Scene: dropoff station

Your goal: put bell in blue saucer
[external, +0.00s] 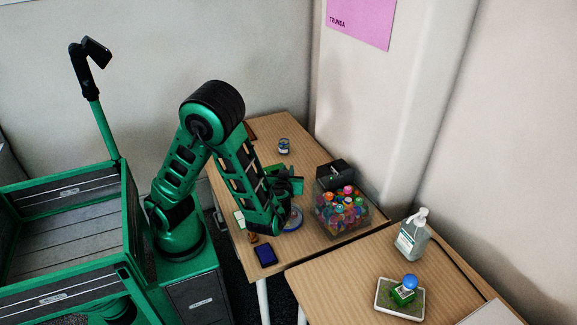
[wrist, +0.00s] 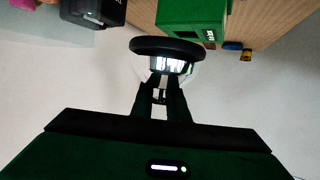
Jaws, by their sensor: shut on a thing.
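The bell (wrist: 185,66) has a black ring-shaped base and a shiny silver dome. In the wrist view it sits between the fingertips of my gripper (wrist: 160,84), which is shut on it. The bell appears held with its base facing away from the wrist. The blue saucer (external: 296,222) shows in the external view as a round blue rim on the table, partly hidden by my arm. The saucer is not visible in the wrist view.
A clear bin of colourful balls (external: 340,217) and a black box (external: 336,174) stand right of my arm. A green box (wrist: 187,14) lies beyond the bell. A dark blue item (external: 265,255) is near the table edge. A small can (external: 284,147) stands farther back.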

